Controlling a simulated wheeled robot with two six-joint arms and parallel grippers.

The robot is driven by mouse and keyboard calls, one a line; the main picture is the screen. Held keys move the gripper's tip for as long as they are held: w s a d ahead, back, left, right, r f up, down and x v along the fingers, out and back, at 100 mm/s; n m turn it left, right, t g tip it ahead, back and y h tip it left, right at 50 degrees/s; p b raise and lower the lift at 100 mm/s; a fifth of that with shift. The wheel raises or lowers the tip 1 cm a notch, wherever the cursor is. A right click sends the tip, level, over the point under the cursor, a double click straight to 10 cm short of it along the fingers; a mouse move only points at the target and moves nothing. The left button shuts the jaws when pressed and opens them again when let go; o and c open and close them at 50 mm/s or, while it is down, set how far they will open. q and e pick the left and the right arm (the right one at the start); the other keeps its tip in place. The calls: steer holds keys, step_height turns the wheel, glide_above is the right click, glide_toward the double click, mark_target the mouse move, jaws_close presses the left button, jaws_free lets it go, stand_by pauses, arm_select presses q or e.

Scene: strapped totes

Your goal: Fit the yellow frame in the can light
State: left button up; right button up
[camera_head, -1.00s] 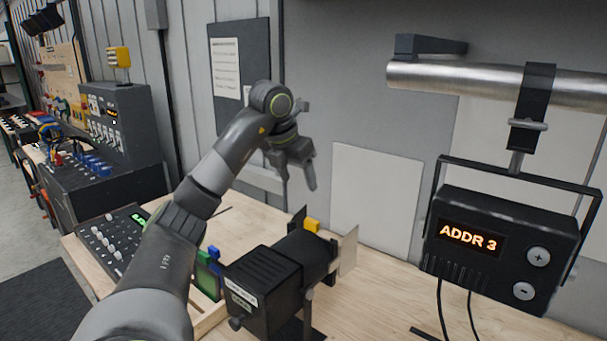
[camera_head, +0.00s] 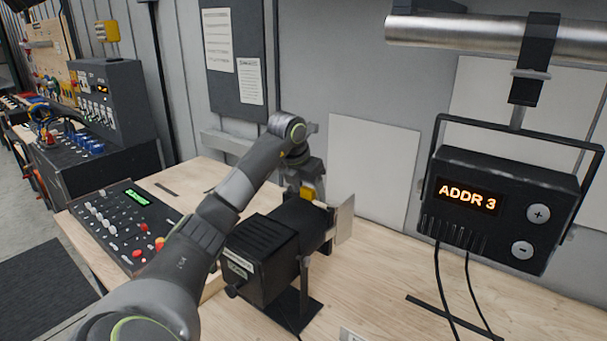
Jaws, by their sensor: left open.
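The can light (camera_head: 262,248) is a black lamp housing on a stand on the wooden bench, with flaps at its far front end. A small yellow piece, apparently the top of the yellow frame (camera_head: 307,192), shows at that front end. The rest of it is hidden, so I cannot tell how deep it sits. My left gripper (camera_head: 305,184) is open right at the yellow piece, pointing down. Its fingertips are partly hidden, and I cannot tell whether they touch it. My right gripper is out of view.
A black box reading ADDR 3 (camera_head: 503,211) hangs from a metal pipe (camera_head: 455,33) at the right, its cables reaching the bench. A control panel with knobs (camera_head: 118,222) lies at the left. The bench (camera_head: 375,278) right of the can light is mostly clear.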

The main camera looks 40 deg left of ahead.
arm_select(q)
steer(key=shift+w+f, duration=0.1)
steer(key=shift+f, duration=0.2)
steer(key=shift+c, duration=0.4)
steer(key=c, duration=1.2)
steer(key=shift+r+p, duration=2.15)
steer(key=shift+r, duration=0.95)
